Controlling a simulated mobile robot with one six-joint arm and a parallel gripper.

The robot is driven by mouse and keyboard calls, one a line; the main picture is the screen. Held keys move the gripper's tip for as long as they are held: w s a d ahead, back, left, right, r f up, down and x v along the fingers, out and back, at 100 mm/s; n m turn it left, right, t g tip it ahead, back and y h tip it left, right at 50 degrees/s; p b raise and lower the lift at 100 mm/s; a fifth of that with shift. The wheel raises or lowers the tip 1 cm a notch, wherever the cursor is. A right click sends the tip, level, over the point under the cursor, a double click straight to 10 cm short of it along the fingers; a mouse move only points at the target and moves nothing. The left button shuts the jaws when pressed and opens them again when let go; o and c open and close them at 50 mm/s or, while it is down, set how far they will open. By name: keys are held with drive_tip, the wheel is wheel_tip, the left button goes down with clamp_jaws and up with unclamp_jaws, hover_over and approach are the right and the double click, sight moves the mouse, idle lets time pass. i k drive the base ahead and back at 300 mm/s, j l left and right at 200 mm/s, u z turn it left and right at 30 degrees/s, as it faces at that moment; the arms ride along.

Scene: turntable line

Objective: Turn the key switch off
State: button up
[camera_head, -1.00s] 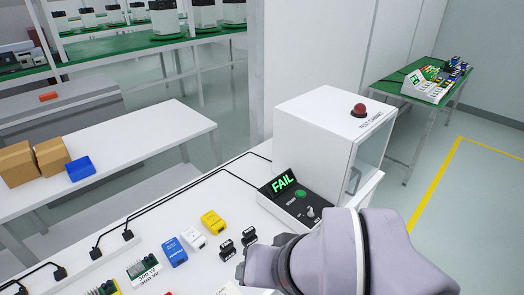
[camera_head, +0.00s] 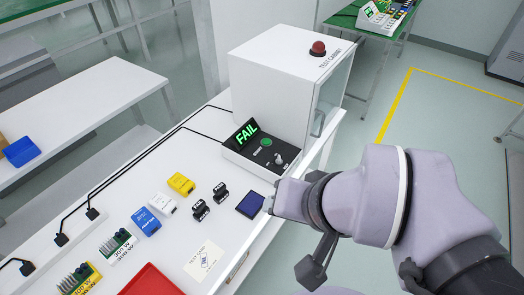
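The key switch (camera_head: 281,158) is a small silvery knob on the black control panel in front of the test cabinet. It sits right of a green round button (camera_head: 266,142) and below a display (camera_head: 246,131) that reads FAIL in green. The key's exact turn is too small to read. My arm reaches in from the right, and my gripper end (camera_head: 269,204) is low and right of the panel, apart from the key switch. The fingers are not clearly visible, so their opening cannot be told.
The white test cabinet (camera_head: 278,85) carries a red button (camera_head: 318,48) on top and has a handled glass door at right. On the white bench lie a dark blue square (camera_head: 250,205), two black parts, yellow, white and blue blocks, a card and a red tray (camera_head: 150,282).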

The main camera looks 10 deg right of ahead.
sight(279, 162)
drive_tip(key=i+l+z, duration=0.2)
drive_tip(key=i+l, duration=0.7)
